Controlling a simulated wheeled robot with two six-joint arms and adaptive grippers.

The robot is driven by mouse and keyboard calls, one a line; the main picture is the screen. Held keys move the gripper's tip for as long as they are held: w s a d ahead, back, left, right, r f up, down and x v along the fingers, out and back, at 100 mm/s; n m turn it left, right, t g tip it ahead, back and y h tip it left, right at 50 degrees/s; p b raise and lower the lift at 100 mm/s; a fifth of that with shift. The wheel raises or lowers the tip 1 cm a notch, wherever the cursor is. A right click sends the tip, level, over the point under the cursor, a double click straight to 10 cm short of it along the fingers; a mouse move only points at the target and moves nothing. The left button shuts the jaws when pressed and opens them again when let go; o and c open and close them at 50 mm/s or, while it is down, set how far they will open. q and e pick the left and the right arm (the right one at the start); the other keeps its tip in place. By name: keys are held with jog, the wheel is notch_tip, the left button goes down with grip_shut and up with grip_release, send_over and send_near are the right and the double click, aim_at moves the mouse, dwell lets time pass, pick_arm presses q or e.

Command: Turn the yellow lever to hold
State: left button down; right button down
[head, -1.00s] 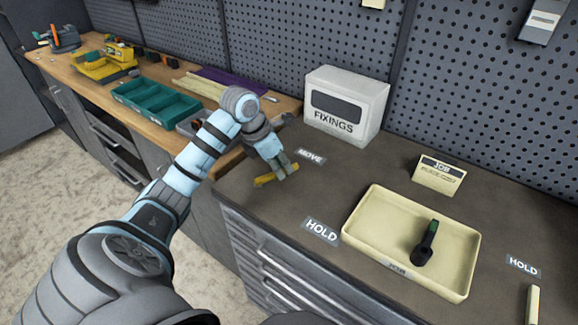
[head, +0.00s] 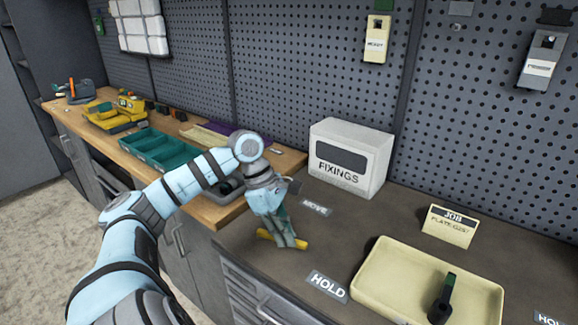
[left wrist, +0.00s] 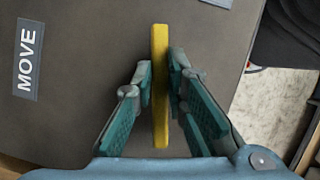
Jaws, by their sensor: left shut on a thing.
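The yellow lever (head: 282,240) lies low over the dark bench top, between the MOVE label (head: 317,208) and the HOLD label (head: 327,286). My left gripper (head: 287,238) is shut on it from above. In the left wrist view the lever (left wrist: 160,88) runs upright between the two teal finger pads of the gripper (left wrist: 160,85). The MOVE label (left wrist: 28,60) shows at the left of that view. The lever's pivot cannot be made out. My right gripper does not show.
A cream tray (head: 372,290) holding a dark green-and-black tool (head: 441,300) stands right of the HOLD label. A white FIXINGS box (head: 350,158) and a JOB card (head: 450,226) stand behind. Teal bins (head: 160,150) sit on the wooden bench at left.

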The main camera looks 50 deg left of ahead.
pick_arm(q)
jog(key=shift+s+d+m+g, duration=0.25)
jog(key=shift+s+m+g, duration=0.45)
jog(key=shift+m, duration=0.8)
jog(key=shift+s, duration=0.1)
jog(key=c, duration=1.6)
grip_release()
jog(key=v, duration=0.7)
jog(key=shift+s+a+r, duration=0.15)
jog(key=shift+a, duration=0.05)
